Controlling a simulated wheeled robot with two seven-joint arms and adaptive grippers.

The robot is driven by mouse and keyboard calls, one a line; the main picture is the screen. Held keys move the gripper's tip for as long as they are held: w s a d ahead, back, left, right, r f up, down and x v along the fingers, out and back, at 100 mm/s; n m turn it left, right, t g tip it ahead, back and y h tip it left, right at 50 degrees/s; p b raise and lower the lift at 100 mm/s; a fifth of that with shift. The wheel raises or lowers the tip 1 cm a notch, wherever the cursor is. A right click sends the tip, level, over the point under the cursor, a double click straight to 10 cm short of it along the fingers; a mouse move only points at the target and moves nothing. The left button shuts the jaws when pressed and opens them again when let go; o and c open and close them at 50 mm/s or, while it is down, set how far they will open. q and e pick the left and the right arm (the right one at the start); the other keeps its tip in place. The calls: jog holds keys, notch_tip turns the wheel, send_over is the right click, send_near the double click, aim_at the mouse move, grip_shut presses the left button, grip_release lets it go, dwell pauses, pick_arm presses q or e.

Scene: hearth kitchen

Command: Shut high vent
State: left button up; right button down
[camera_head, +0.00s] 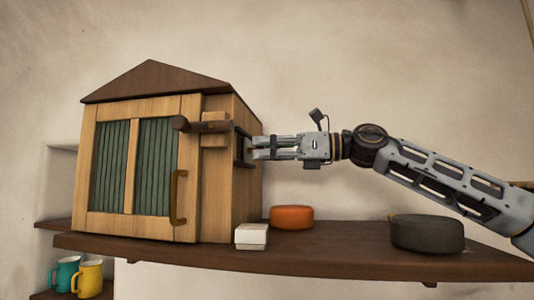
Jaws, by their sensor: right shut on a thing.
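A wooden house-shaped cabinet (216,190) with a dark pitched roof stands on a dark shelf. On its right side, high up, is a dark-framed vent (240,158), seen at a steep angle. My right gripper (254,147) reaches in from the right at the height of this vent. Its jaws are shut on a part at the vent, and the fingertips hide most of that part. I cannot tell how far open the vent is. My left gripper is not in view.
The cabinet's front door (133,165) has green slats, a curved handle (178,197) and a wooden latch bar (205,126). A white box (251,237), an orange pot (291,217) and a dark pot (427,233) stand on the shelf (330,250). Two mugs sit lower left.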

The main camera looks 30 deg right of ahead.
jog(key=shift+s+a+b, duration=0.4)
jog(key=shift+s+a, duration=0.35)
jog(key=shift+s, duration=0.2)
jog(key=shift+s+a+b, duration=0.4)
jog(key=shift+s+a, duration=0.3)
jog(key=shift+s, duration=0.25)
jog(key=shift+f, duration=0.1)
jog(key=c, duration=1.6)
grip_release()
jog(key=shift+c, duration=0.2)
jog(key=o, duration=0.5)
jog(key=shift+s, duration=0.1)
jog(key=shift+c, duration=0.2)
jog(key=v, duration=1.2)
